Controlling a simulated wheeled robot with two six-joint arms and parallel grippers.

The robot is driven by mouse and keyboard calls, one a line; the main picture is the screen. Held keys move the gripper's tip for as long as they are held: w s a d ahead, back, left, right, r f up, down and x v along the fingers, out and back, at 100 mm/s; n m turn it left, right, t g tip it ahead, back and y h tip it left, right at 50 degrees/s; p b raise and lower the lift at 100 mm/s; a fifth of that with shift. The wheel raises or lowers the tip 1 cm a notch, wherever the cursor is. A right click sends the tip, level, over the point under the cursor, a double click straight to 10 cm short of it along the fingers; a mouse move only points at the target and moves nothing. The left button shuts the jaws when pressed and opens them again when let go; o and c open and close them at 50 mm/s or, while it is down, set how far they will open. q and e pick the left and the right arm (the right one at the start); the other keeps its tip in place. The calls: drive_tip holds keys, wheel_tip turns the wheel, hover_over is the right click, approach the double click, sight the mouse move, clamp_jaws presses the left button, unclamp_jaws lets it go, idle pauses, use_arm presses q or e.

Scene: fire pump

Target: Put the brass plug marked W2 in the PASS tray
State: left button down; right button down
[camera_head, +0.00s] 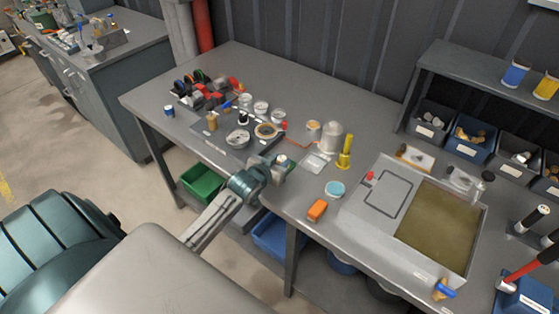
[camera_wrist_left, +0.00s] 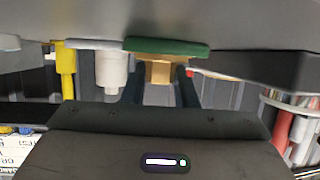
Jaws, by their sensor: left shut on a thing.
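My left gripper (camera_head: 281,165) is over the front edge of the middle bench in the head view. In the left wrist view its two dark fingers (camera_wrist_left: 160,85) are shut on a brass-coloured piece (camera_wrist_left: 159,73). A flat green part (camera_wrist_left: 168,47) lies against the top of this piece; I cannot tell if they are joined. No W2 mark is readable. Another brass-coloured piece (camera_head: 212,121) stands on the bench at the left. I cannot make out a tray marked PASS. My right gripper is out of view.
Round dishes (camera_head: 238,139), a white cylinder (camera_head: 331,137) and a yellow post (camera_head: 345,151) stand near the gripper. A wide grey tank (camera_head: 360,213) fills the bench's right part. An orange block (camera_head: 317,209) lies by the front edge. A green bin (camera_head: 203,184) sits below.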

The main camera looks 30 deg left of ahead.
use_arm(q)
drive_tip(key=c, duration=1.3)
unclamp_jaws()
drive_tip(key=shift+o, duration=0.8)
drive_tip(key=b+v, duration=0.2)
drive_tip(key=v, duration=0.8)
drive_tip(key=shift+s+r, duration=0.15)
drive_tip(key=shift+s, duration=0.15)
drive_tip(key=shift+v, duration=0.75)
drive_tip(key=shift+w, duration=0.1)
